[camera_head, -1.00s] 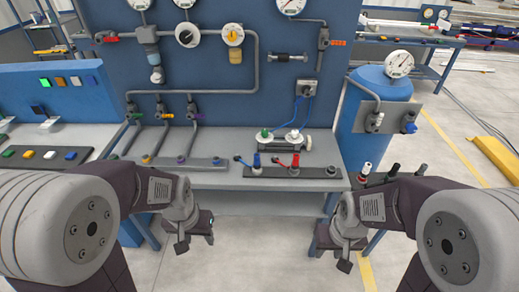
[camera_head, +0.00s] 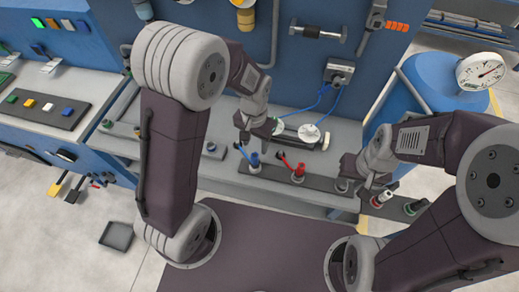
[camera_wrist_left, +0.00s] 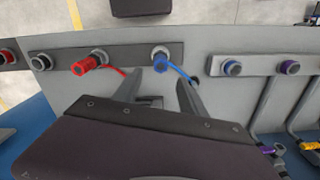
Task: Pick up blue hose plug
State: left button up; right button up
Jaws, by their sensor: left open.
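The blue hose plug (camera_head: 254,160) stands on the dark strip along the bench's front, with a blue tether. In the left wrist view the blue hose plug (camera_wrist_left: 160,64) shows just beyond the fingertips, roughly between them. My left gripper (camera_head: 258,134) is above and just behind the plug in the head view. In the wrist view my left gripper (camera_wrist_left: 158,88) is open, with nothing between its fingers. My right gripper (camera_head: 358,180) is at the right end of the bench; its jaw opening is unclear.
A red plug (camera_head: 299,171) stands right of the blue one on the same strip (camera_head: 325,182). A white fitting (camera_head: 310,133) with blue hoses lies behind. A blue tank (camera_head: 440,85) and a white-and-red plug (camera_head: 383,197) are at the right.

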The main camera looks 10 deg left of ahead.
aim_at(255, 155)
pick_arm(q)
jog(key=shift+s+a, duration=0.1)
jog(key=shift+s, duration=0.2)
notch_tip(255, 155, down, 4)
jog(key=shift+w+r, duration=0.15)
jog(key=shift+r, duration=0.05)
jog(key=shift+w+f, duration=0.15)
jog(key=shift+f, duration=0.05)
jog(key=f, duration=0.4)
jog(key=shift+s+f, duration=0.2)
jog(key=shift+s, duration=0.1)
jog(key=shift+w+f, duration=0.2)
jog(key=shift+f, duration=0.15)
jog(key=shift+s, duration=0.1)
grip_shut()
jog(key=shift+r, duration=0.1)
